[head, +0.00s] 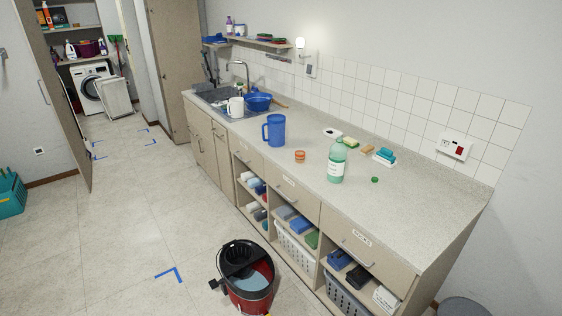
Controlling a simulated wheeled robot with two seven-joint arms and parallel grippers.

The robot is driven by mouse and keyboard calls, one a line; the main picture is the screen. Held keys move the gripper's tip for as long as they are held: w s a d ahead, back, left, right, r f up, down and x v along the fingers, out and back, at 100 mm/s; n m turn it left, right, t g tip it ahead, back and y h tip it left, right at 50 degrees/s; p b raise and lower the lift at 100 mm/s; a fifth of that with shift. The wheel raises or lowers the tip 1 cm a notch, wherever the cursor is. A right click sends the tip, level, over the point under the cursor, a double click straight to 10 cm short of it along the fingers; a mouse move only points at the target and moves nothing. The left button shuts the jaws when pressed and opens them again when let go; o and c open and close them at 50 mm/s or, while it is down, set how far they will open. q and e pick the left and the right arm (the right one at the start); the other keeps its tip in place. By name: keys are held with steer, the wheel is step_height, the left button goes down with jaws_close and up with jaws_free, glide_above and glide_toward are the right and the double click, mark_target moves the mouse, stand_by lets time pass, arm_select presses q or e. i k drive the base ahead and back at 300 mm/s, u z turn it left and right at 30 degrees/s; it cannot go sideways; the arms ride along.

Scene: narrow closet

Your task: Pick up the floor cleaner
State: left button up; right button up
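A translucent green bottle (337,163) with a white label stands upright on the counter (400,205); its label is too small to read, so I cannot tell if it is the floor cleaner. A small green cap (375,180) lies on the counter to its right. Other bottles stand on the closet shelf at the far left, including a white one (70,50), and a purple one (229,26) stands on the wall shelf. Neither of my grippers is in view.
A red and black mop bucket (247,280) stands on the floor before the drawers. Floor left of it is clear. A door (58,90) stands open.

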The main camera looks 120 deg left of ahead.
mark_target(336, 160)
steer(key=u, duration=4.1)
steer(key=i, duration=1.45)
